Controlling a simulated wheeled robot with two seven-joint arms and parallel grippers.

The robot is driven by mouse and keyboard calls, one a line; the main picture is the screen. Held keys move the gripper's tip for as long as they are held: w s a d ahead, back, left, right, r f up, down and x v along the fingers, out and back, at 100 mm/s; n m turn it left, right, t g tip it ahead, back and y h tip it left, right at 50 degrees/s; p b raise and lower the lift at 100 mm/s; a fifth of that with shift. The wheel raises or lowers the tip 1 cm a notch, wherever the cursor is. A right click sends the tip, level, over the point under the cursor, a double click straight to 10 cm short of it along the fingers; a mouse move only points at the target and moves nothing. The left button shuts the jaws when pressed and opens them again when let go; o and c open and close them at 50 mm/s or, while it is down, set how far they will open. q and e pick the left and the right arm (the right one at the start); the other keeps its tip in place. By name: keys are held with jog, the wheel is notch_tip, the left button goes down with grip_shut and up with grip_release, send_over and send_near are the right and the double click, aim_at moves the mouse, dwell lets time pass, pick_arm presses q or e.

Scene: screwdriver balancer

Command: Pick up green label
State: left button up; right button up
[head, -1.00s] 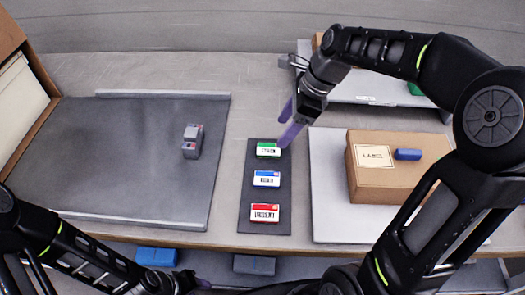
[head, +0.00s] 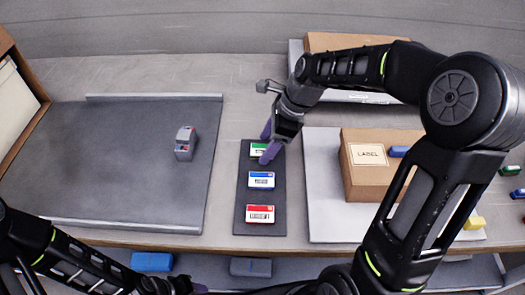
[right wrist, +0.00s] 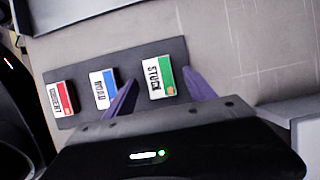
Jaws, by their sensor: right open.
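The green label (head: 257,148) is a small green-and-white block at the far end of a dark strip (head: 243,200), partly covered by my right gripper in the head view. My right gripper (head: 264,150) is open, its purple fingers over and around the green label. In the right wrist view the green label (right wrist: 157,80) lies between the two spread fingers (right wrist: 160,75); I cannot tell whether they touch it. My left gripper (head: 192,288) is only partly seen at the bottom edge, away from the labels.
A blue label (head: 262,180) and a red label (head: 260,214) lie in line on the same strip. A cardboard box (head: 365,188) with a printed label stands on a pale board (head: 322,215) to the right. A grey device (head: 185,143) stands on the dark mat (head: 110,150) at left.

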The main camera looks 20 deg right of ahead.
jog(key=shift+a+f, duration=0.15)
jog(key=shift+f, duration=0.25)
grip_shut()
dwell(0.8)
